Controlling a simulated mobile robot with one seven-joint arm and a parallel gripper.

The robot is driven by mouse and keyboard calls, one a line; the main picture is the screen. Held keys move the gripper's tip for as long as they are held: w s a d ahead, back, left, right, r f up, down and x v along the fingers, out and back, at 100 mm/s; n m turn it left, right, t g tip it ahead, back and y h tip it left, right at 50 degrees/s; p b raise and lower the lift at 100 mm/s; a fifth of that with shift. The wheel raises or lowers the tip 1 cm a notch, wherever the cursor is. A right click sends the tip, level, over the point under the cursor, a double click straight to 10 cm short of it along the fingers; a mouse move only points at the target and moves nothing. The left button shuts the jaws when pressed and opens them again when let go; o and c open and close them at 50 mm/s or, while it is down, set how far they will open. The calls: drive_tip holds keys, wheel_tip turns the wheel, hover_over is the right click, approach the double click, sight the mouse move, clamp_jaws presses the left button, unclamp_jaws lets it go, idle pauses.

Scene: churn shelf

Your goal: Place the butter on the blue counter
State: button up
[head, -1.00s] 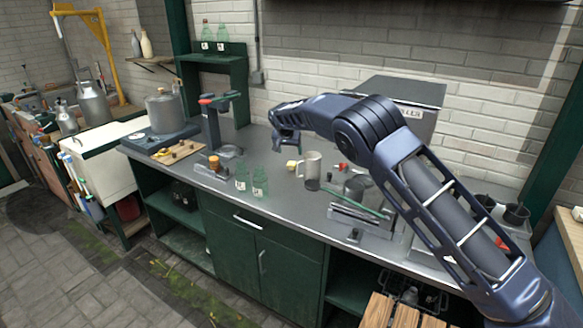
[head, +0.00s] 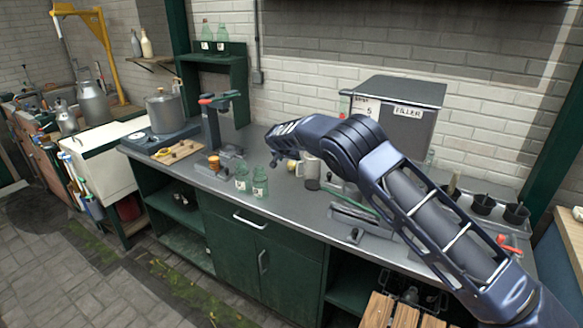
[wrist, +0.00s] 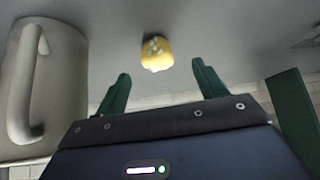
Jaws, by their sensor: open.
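The butter is a small yellow lump with pale patches (wrist: 156,53) in the wrist view, lying on the grey counter top (wrist: 105,20). It is beyond my fingertips, lined up with the gap between them. My gripper (wrist: 161,84) is open and empty, its two green fingers spread apart. In the head view my gripper (head: 282,160) is low over the middle of the counter (head: 215,180); the butter is hidden there.
A pale mug (wrist: 40,85) stands close left of my gripper in the wrist view. Two green glass jars (head: 250,182) stand near the counter's front edge. A grey filler box (head: 395,115) stands behind. A pot (head: 163,109) sits at the left end.

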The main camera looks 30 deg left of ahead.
sight(291, 162)
drive_tip(key=x, duration=0.4)
drive_tip(key=shift+w+a+f, duration=0.1)
drive_tip(key=shift+w+f, duration=0.15)
drive_tip(key=shift+f, duration=0.05)
drive_tip(key=c, duration=1.3)
drive_tip(key=shift+o, duration=0.2)
